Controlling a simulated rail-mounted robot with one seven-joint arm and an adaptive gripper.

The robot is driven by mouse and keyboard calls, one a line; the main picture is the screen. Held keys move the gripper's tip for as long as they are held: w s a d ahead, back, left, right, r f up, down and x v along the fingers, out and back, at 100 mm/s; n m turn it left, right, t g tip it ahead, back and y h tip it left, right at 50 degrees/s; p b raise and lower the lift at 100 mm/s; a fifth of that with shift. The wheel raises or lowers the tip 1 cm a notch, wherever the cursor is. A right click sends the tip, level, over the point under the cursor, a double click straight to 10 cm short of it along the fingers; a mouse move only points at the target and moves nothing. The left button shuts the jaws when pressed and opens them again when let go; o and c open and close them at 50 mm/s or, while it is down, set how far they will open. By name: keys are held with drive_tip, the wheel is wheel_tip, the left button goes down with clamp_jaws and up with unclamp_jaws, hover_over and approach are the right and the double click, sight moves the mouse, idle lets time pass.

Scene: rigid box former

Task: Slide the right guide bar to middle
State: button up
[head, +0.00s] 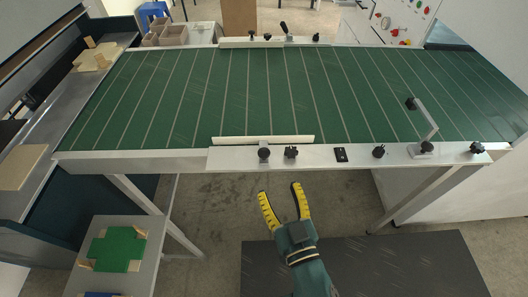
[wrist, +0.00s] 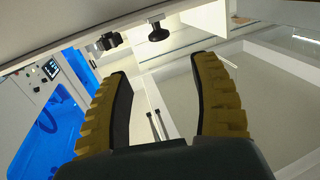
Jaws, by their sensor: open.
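A white near guide bar (head: 265,139) lies along the front edge of the green conveyor (head: 200,90), with black knobs (head: 264,152) on the plate below it. A similar far guide bar (head: 270,42) lies along the back edge. The frames do not mark which one is the right guide bar. My gripper (head: 280,188), with yellow ribbed fingers, is open and empty in front of the conveyor, below the near bar's knobs and apart from them. In the wrist view my gripper (wrist: 162,72) points under two black knobs (wrist: 158,32), with nothing between its fingers.
A white front plate (head: 350,155) carries more knobs and an upright metal bracket (head: 427,125) to the right. A grey side table (head: 120,255) with a green cross-shaped piece (head: 117,248) stands at lower left. The space around my gripper is clear.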

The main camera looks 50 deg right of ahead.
sight(266, 157)
drive_tip(key=x, duration=1.2)
drive_tip(key=shift+w+d, duration=0.2)
drive_tip(key=shift+w, duration=0.15)
drive_tip(key=shift+c, duration=0.3)
clamp_jaws()
drive_tip(key=shift+d, duration=0.1)
drive_tip(key=x, duration=0.3)
drive_tip(key=shift+d, duration=0.4)
drive_tip(key=shift+s+a, duration=0.25)
drive_tip(key=shift+s, duration=0.05)
drive_tip(key=shift+o, duration=0.3)
unclamp_jaws()
